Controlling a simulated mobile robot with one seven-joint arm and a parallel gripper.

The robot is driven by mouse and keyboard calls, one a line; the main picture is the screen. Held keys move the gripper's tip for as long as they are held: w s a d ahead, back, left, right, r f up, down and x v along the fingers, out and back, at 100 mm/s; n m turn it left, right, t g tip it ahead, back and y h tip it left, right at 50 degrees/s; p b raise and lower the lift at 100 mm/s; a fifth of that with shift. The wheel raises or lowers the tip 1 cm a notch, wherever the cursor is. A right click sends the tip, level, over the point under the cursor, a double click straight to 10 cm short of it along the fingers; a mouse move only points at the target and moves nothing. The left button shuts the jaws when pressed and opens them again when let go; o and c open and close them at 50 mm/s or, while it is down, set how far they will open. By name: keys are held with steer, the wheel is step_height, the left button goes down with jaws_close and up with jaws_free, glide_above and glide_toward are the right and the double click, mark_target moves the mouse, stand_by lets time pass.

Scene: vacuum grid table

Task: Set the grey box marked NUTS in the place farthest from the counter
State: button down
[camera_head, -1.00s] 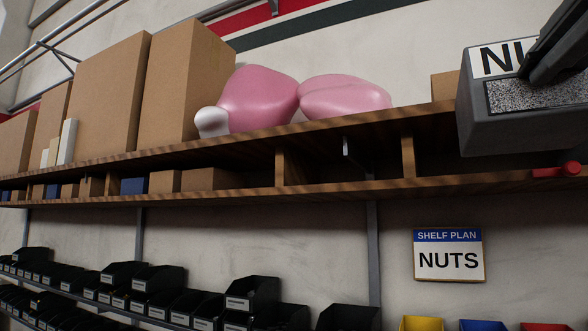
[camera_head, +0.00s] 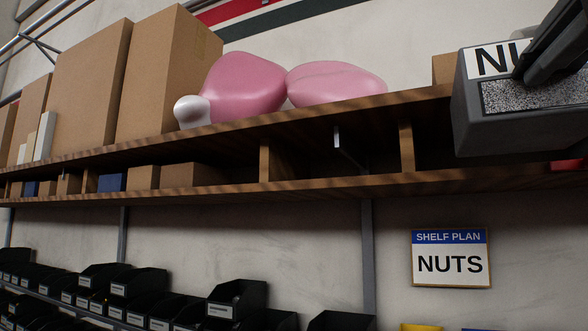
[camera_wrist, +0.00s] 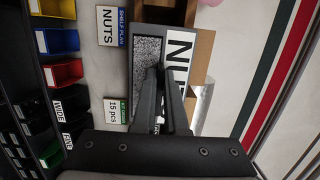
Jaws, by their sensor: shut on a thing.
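The grey box (camera_head: 500,130) is at the upper right of the head view, tilted. Its white label shows "NU"; the rest is hidden by my gripper (camera_head: 530,75). A speckled panel lies below the label. My gripper is shut on the box and holds it in front of the wooden shelf (camera_head: 330,190). In the wrist view my fingers (camera_wrist: 163,80) meet at the box's labelled face (camera_wrist: 180,45). A sign (camera_head: 450,260) reading "SHELF PLAN NUTS" is on the wall below the shelf. I see no counter.
The shelf carries cardboard boxes (camera_head: 95,85) and pink rounded objects (camera_head: 240,88); its lower level has dividers and small boxes. Black bins (camera_head: 240,298) stand below. The wrist view shows coloured bins (camera_wrist: 62,73) and a "15 pcs" sign (camera_wrist: 112,110).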

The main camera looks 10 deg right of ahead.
mark_target(570, 76)
steer(key=shift+s+d+b+x, duration=0.1)
steer(key=shift+d+x, duration=0.15)
steer(key=shift+x, duration=1.5)
steer(key=shift+s+d+b+x, duration=0.15)
steer(key=shift+d+x, duration=0.1)
steer(key=shift+x, duration=1.5)
steer(key=shift+s+d+b+x, duration=0.1)
steer(key=shift+d+x, duration=0.15)
steer(key=shift+x, duration=1.55)
steer(key=d+p+x, duration=0.2)
steer(key=x, duration=1.1)
steer(key=shift+s+f, duration=0.25)
steer(key=shift+s, duration=0.15)
steer(key=shift+a, duration=0.1)
steer(key=c, duration=0.9)
jaws_free()
steer(key=shift+w+f, duration=0.1)
steer(key=shift+f, duration=0.1)
steer(key=b+v, duration=0.3)
steer(key=v, duration=1.4)
steer(key=shift+s+r, duration=0.1)
steer(key=shift+s, duration=0.25)
